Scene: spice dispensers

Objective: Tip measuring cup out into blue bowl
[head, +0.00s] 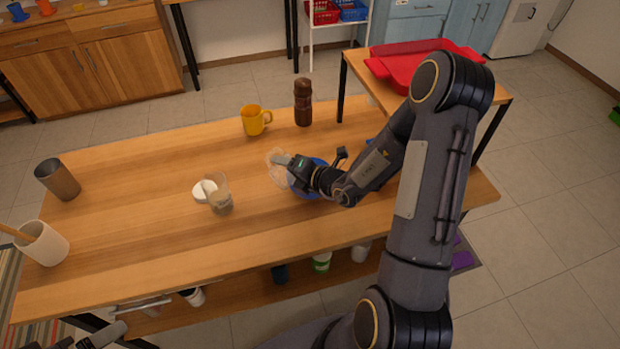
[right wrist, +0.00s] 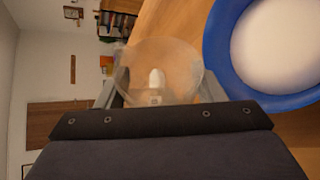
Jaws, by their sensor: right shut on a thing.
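The clear measuring cup (right wrist: 180,57) is held between my right gripper's fingers (right wrist: 166,90) in the right wrist view. In the head view the cup (head: 275,168) is a pale, see-through shape at the tip of my right gripper (head: 288,162). The blue bowl (head: 303,192) is under and beside that gripper, partly hidden by it. A white shape shows in or through the cup; I cannot tell which. My left gripper (head: 100,336) barely shows at bottom left.
A clear jar (head: 219,196) and white lid (head: 204,191) stand left of the bowl. A yellow mug (head: 253,121) and brown bottle (head: 303,104) stand behind. A dark cup (head: 58,180) and cream pot (head: 42,244) are at the left edge. The middle left table is clear.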

